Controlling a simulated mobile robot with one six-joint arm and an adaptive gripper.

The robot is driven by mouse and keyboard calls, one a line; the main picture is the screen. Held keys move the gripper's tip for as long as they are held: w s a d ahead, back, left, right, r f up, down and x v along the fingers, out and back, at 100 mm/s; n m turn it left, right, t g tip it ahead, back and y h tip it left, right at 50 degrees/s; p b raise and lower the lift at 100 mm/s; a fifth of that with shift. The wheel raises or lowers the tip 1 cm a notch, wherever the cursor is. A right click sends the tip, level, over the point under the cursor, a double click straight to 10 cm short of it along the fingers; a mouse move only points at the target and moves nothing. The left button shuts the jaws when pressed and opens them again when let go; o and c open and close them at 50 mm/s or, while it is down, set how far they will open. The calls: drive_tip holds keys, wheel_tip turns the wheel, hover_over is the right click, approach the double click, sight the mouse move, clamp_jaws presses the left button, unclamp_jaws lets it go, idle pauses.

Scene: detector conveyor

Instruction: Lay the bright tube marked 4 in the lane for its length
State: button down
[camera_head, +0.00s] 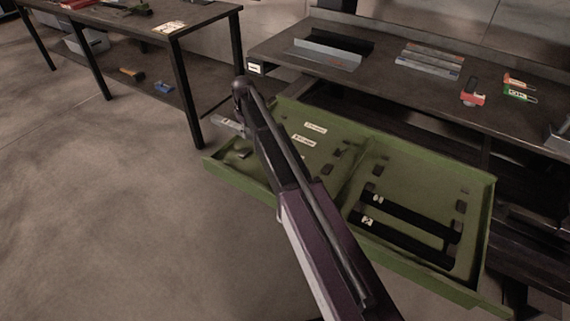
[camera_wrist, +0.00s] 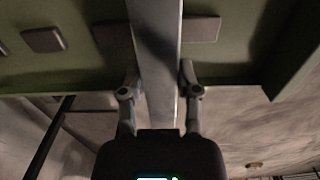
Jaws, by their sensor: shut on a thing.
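A bright metallic tube (camera_wrist: 158,45) runs between the two fingers of my gripper (camera_wrist: 158,82) in the wrist view. My gripper is shut on it. In the head view one end of the bright tube (camera_head: 231,124) shows left of my arm, over the green tray's left side; its mark is too small to read. The rest of the tube and my gripper are mostly hidden behind my arm. The green tray (camera_head: 478,232) has a left section with labelled lanes and dark pads, and a right section holding two dark tubes, the upper one (camera_head: 415,216) and the lower one (camera_head: 410,243).
A dark workbench (camera_head: 430,95) stands behind the tray, with grey bars (camera_head: 430,62) and a red-and-grey tool (camera_head: 472,94) on it. A dark table (camera_head: 130,30) stands at the upper left. The floor at the left is clear.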

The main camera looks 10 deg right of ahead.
drive_tip(key=shift+s+d, duration=0.1)
drive_tip(key=s+d, duration=0.3)
drive_tip(key=s+d+f+b, duration=0.1)
drive_tip(key=s+d, duration=0.6)
drive_tip(key=d, duration=0.1)
drive_tip(key=shift+s+d+f, duration=0.25)
drive_tip(key=shift+s, duration=0.15)
drive_tip(key=shift+b, duration=0.3)
drive_tip(key=shift+f+b, duration=1.75)
drive_tip(key=shift+f, duration=0.1)
drive_tip(key=shift+c, duration=1.6)
unclamp_jaws()
drive_tip(key=shift+r, duration=0.2)
wheel_tip(320, 180, up, 12)
drive_tip(key=p, duration=1.2)
